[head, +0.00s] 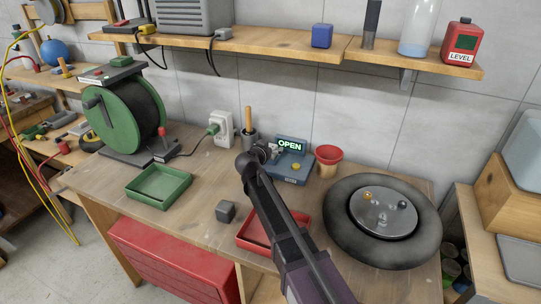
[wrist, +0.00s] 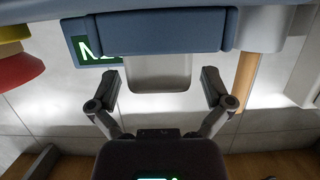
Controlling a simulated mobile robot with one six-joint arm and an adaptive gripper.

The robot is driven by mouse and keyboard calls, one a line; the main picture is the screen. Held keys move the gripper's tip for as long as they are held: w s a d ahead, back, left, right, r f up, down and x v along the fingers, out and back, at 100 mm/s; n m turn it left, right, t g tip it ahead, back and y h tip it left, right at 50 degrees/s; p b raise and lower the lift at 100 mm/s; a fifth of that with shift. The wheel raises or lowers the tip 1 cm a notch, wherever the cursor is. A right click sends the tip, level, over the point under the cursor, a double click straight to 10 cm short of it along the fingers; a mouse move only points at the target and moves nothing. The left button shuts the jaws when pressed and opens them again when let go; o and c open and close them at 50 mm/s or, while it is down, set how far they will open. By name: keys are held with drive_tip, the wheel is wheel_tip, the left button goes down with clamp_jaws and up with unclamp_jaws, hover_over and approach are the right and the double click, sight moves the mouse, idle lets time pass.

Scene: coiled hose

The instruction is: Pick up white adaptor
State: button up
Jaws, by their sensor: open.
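The white adaptor (head: 222,126) is a white block standing upright against the back wall in the head view, with a green plug and dark cable at its left. My gripper (head: 266,152) is to the right of it, in front of a blue device (head: 291,168), and apart from the adaptor. In the wrist view my gripper (wrist: 160,88) is open, with its fingers spread either side of a pale rounded panel (wrist: 158,75) below the blue body. I cannot tell what that panel is. A pale shape at the right edge may be the adaptor.
A cup with a wooden-handled tool (head: 249,125) stands between adaptor and device. A red bowl (head: 328,155) is right of the device. A green tray (head: 159,186), grey cube (head: 225,211), hose reel (head: 122,115) and dark round ring (head: 343,239) take up the bench. A shelf (head: 250,43) overhangs.

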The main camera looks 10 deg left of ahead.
sight(272, 144)
drive_tip(key=shift+x, duration=1.05)
drive_tip(key=c, duration=1.2)
drive_tip(key=shift+r, duration=0.25)
wheel_tip(272, 144, up, 10)
drive_tip(key=p, duration=0.9)
drive_tip(key=shift+f+p, duration=0.25)
drive_tip(key=shift+p, duration=0.15)
